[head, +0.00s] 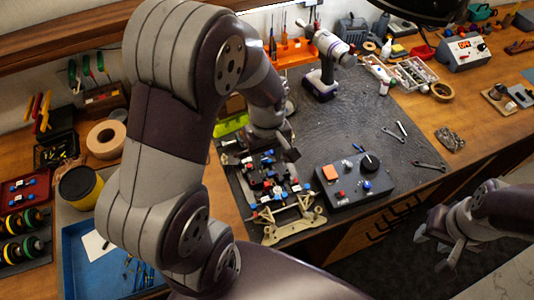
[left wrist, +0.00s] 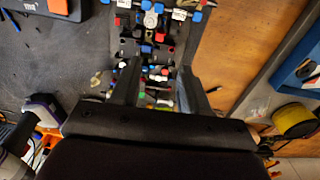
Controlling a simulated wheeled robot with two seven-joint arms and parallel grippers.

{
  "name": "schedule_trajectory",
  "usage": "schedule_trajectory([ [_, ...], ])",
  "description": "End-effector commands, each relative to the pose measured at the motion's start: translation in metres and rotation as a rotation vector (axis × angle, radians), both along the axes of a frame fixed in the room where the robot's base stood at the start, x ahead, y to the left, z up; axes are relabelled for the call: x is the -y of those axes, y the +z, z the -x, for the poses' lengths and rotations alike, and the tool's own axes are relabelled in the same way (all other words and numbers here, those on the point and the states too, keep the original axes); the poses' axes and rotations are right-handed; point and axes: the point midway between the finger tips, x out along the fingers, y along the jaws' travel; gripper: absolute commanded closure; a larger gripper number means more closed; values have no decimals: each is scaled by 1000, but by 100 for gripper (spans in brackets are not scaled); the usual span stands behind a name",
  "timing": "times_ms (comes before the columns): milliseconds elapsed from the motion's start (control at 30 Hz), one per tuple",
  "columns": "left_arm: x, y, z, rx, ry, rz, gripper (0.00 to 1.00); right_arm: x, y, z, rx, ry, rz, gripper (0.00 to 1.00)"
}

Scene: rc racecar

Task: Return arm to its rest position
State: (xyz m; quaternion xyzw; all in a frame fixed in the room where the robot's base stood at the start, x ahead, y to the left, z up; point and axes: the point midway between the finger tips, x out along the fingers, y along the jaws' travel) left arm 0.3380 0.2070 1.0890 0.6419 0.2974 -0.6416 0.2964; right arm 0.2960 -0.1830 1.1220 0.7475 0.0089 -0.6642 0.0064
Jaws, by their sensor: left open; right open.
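My left arm comes in from the left of the head view and arches over the bench. My left gripper (head: 286,153) is at the far end of the racecar chassis (head: 272,188). In the left wrist view the two fingers of my left gripper (left wrist: 160,80) stand apart, with colourful chassis parts (left wrist: 152,37) showing between and beyond them. I cannot tell whether the fingers touch anything. My right gripper (head: 443,240) is open and empty at the right, off the bench's front edge.
A dark control box (head: 345,197) with knobs sits right of the chassis on the mat (head: 345,128). A power drill (head: 325,65) stands behind. A blue tray (head: 75,262) and a yellow-sided can (head: 80,188) are at left. Wrenches (head: 430,166) lie on the mat's right.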

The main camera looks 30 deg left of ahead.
Motion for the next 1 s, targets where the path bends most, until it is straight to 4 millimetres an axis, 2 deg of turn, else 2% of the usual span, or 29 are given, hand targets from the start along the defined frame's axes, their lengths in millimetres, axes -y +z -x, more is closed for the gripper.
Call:
schedule_trajectory([
  [733,0,0,-1,3,-32,0,55,0,0,0,0,0,0,57],
  [833,1,-2,8,11,-266,-1,55,0,0,0,0,0,0,57],
  [933,9,6,27,51,-636,-16,55,0,-7,0,0,0,0,57],
  [1000,15,10,38,77,-811,-32,55,0,-11,0,0,0,0,57],
])
